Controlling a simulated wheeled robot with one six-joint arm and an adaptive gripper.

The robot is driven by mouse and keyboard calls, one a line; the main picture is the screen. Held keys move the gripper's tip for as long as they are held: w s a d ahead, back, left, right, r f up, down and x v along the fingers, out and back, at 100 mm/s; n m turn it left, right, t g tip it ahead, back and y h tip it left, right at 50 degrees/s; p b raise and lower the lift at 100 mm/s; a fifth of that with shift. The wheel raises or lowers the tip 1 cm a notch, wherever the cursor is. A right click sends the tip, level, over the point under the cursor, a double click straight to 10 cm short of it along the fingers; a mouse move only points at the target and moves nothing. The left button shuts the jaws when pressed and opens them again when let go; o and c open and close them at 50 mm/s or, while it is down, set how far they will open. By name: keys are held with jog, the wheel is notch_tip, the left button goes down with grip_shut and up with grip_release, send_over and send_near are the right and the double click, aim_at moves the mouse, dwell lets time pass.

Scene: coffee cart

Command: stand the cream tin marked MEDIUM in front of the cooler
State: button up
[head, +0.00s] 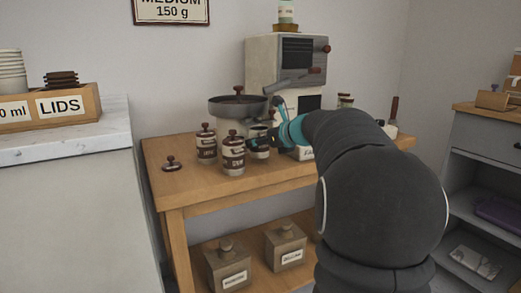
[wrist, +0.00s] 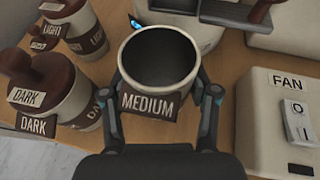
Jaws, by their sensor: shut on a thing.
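The cream tin marked MEDIUM (wrist: 146,104) is upright and lidless, with a dark inside, in the wrist view. My gripper (wrist: 160,98) is shut around it, one finger on each side. In the head view the tin (head: 259,151) shows partly behind my gripper (head: 268,141), close to the table top; I cannot tell whether it touches the wood. The cooler (head: 237,108) appears to be the wide grey pan on a pale base, just behind the tin. Its base seems to show beyond the tin in the wrist view.
A tin marked DARK (wrist: 78,97) stands close left of my gripper, with a tin marked LIGHT (wrist: 88,38) behind it. A FAN switch box (wrist: 275,130) is at the right. A loose dark lid (head: 172,166) lies at the table's left, with bare wood around it.

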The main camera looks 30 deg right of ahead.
jog(key=shift+f, duration=0.95)
jog(key=shift+r, duration=0.1)
jog(key=o, duration=1.4)
